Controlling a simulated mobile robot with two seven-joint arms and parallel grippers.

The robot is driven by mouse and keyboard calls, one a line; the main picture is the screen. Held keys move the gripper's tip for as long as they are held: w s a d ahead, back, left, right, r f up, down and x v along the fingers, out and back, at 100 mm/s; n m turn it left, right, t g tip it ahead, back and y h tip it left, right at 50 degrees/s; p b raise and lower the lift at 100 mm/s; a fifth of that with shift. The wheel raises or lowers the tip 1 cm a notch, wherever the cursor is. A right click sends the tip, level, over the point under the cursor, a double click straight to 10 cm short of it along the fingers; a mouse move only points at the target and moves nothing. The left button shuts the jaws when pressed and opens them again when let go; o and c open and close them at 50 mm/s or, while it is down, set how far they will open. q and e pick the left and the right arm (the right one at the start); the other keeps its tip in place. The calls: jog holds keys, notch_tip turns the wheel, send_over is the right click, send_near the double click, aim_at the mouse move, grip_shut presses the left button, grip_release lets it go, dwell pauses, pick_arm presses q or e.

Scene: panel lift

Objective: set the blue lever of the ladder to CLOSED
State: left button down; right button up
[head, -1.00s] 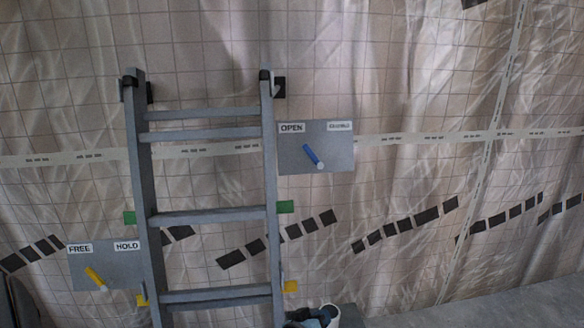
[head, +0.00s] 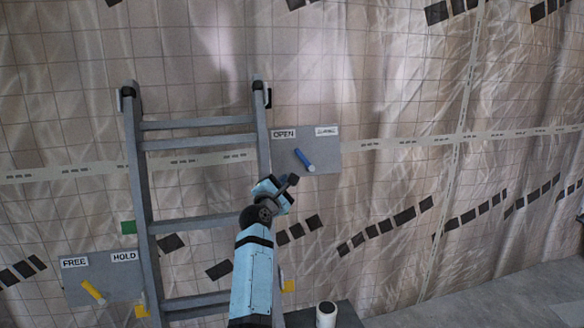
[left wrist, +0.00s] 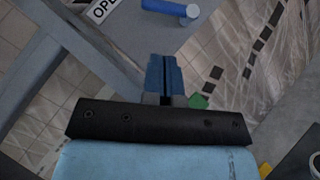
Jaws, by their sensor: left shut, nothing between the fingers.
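The blue lever (head: 303,159) sits on a grey plate (head: 328,158) at the right rail of the ladder (head: 205,223). The plate has an OPEN label at its left and a small label at its right that reads like CLOSED. The lever slants up and left from its pale pivot, its tip toward OPEN. My left gripper (head: 292,180) is shut and empty, just below and left of the lever, apart from it. In the left wrist view the shut fingers (left wrist: 166,75) point toward the plate, with the lever (left wrist: 165,7) at the top edge. My right gripper is out of view.
A second plate (head: 125,285) with FREE and HOLD labels and a yellow lever (head: 93,291) is at the lower left. A white cylinder (head: 326,314) stands at the bottom. A creased, gridded sheet (head: 400,90) hangs behind. The area right of the blue lever's plate is clear.

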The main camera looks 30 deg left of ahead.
pick_arm(q)
jog(key=shift+w, duration=0.15)
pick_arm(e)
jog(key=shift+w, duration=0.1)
pick_arm(q)
jog(key=p, duration=0.2)
send_near(295, 164)
jog(key=w+r, duration=0.1)
jog(key=w, duration=0.1)
jog(key=w+r, duration=0.2)
jog(key=w, duration=0.1)
jog(key=shift+w+d+r, duration=0.25)
jog(key=shift+w+d, duration=0.05)
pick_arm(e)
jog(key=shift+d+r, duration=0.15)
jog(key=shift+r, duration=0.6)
pick_arm(q)
jog(key=shift+a, duration=0.15)
